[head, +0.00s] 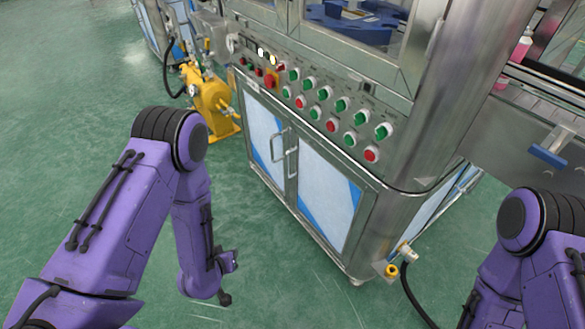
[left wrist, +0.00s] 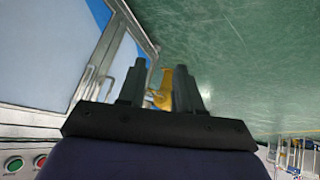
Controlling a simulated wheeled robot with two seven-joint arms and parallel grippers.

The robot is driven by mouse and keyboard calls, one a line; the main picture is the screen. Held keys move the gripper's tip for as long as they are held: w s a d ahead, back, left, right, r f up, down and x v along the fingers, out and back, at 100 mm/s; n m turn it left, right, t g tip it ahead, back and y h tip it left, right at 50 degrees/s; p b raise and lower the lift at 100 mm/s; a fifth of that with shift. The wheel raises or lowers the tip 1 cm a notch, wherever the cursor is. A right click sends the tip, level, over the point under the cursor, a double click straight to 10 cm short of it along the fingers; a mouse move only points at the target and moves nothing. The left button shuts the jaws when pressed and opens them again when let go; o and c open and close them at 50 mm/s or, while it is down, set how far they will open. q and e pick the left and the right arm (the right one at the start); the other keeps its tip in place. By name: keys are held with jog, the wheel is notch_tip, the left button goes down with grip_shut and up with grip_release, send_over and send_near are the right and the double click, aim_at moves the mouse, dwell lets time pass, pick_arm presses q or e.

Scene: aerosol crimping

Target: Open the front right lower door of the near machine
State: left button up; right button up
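The near machine is a steel cabinet with two lower doors. Its front right lower door (head: 325,195) has a pale panel with blue corners and looks shut, flush with the left door (head: 264,133). The right door's vertical bar handle (head: 292,163) is on its left edge, beside the left door's handle. My left gripper (head: 228,280) hangs low in front of the doors, apart from the handle. In the left wrist view its two fingers (left wrist: 160,72) are spread with nothing between them; the right door (left wrist: 40,45) appears upside down at left. My right gripper is out of view.
A panel of green and red buttons (head: 330,108) lies above the doors. A yellow pump-like unit (head: 212,103) stands left of the machine. A brass fitting with a black hose (head: 395,266) is at its lower right corner. The green floor before the doors is clear.

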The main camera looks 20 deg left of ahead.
pick_arm(q)
jog(key=w+d+f+m+t+h+b, duration=0.1)
jog(key=w+f+m+t+h+b, duration=0.3)
jog(key=w+b, duration=0.85)
notch_tip(320, 180, up, 6)
jog(key=m+t+h+b, duration=0.4)
jog(key=m+h+b, duration=0.25)
jog(key=b, duration=0.55)
send_over(287, 175)
jog(key=shift+a+y, duration=0.15)
jog(key=shift+y, duration=0.3)
jog(key=shift+w+r, duration=0.15)
jog(key=shift+w, duration=0.2)
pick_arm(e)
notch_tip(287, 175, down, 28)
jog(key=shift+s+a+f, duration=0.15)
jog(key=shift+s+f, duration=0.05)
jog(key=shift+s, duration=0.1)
pick_arm(q)
grip_shut()
